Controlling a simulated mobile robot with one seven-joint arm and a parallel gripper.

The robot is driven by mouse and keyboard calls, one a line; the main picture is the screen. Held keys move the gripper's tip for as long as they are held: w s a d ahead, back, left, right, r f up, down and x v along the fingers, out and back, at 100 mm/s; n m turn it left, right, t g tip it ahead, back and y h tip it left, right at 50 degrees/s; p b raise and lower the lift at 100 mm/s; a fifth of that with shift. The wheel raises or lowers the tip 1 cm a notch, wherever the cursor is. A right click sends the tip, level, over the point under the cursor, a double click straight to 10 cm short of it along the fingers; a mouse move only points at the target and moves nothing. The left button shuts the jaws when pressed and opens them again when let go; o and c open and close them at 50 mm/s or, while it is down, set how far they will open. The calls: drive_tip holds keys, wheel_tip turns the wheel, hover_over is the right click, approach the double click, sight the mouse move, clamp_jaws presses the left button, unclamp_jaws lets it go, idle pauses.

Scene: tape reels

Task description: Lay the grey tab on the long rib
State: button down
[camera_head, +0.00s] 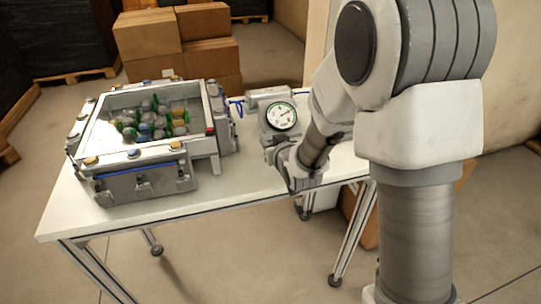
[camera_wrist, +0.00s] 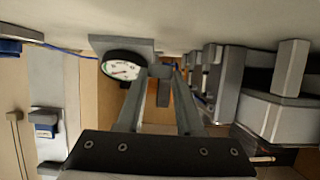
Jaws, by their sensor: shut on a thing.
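My gripper (camera_wrist: 160,82) is shut on a small grey piece (camera_wrist: 163,93), seen between the fingertips in the wrist view; it looks like the grey tab. In the head view my gripper (camera_head: 281,158) is low over the right part of the table, just in front of the round gauge, and the piece cannot be made out there. I cannot tell whether the piece touches anything below it. I cannot pick out the long rib with certainty in either view.
A white-faced gauge (camera_head: 281,116) on a grey block stands right beside my gripper; it also shows in the wrist view (camera_wrist: 122,70).

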drive_tip(key=shift+f+b, duration=0.45)
drive_tip(key=shift+f, duration=1.55)
drive_tip(key=shift+f, duration=0.1)
drive_tip(key=shift+f+b, duration=0.15)
drive_tip(key=shift+b, duration=0.15)
drive_tip(key=c, duration=0.6)
unclamp_jaws()
drive_tip(key=shift+o, duration=0.2)
